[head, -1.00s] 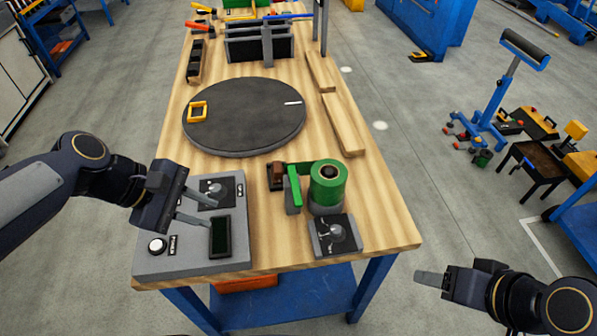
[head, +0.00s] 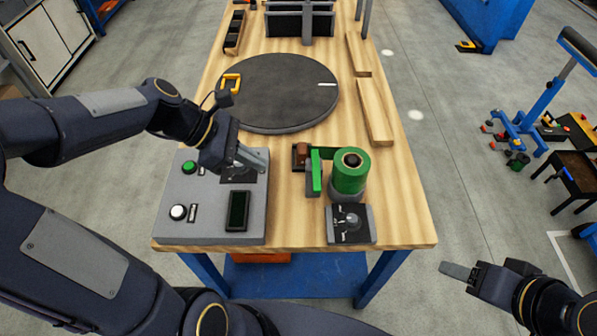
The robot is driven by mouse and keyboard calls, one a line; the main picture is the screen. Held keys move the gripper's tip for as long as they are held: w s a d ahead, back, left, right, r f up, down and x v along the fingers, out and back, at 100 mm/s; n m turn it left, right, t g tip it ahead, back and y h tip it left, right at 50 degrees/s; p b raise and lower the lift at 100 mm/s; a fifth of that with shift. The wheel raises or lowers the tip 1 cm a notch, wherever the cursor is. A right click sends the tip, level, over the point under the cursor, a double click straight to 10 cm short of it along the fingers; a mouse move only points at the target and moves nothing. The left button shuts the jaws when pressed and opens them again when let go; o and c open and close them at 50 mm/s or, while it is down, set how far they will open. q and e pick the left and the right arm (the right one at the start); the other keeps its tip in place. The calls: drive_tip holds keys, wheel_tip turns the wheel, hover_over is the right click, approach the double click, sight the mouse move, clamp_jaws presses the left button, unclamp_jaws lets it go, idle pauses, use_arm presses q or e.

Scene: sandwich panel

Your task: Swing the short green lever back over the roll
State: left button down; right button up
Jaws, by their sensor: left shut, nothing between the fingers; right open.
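The short green lever (head: 316,170) stands on a grey post at the left of the green roll (head: 350,171). A green strip runs from the roll's top toward the lever and a brown block (head: 301,153) beside it. My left gripper (head: 256,160) is shut and empty above the grey control panel, to the left of the brown block and apart from the lever. It hides part of a dark plate on the panel. My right gripper (head: 458,271) is off the table's right front corner, far from the lever, with its finger gap hard to make out.
The grey control panel (head: 190,222) has buttons and a dark screen. A small dark knob plate (head: 349,224) lies in front of the roll. A black turntable (head: 280,95) is behind, with wooden strips (head: 375,112) at right. The table's right front is clear.

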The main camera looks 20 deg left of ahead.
sight(316, 174)
use_arm(q)
drive_tip(key=w+d+f, duration=0.2)
drive_tip(key=d+f, duration=0.3)
drive_tip(key=d, duration=0.3)
drive_tip(key=shift+w+d+p, duration=0.25)
drive_tip(key=shift+d+p, duration=0.05)
drive_tip(key=shift+p, duration=0.05)
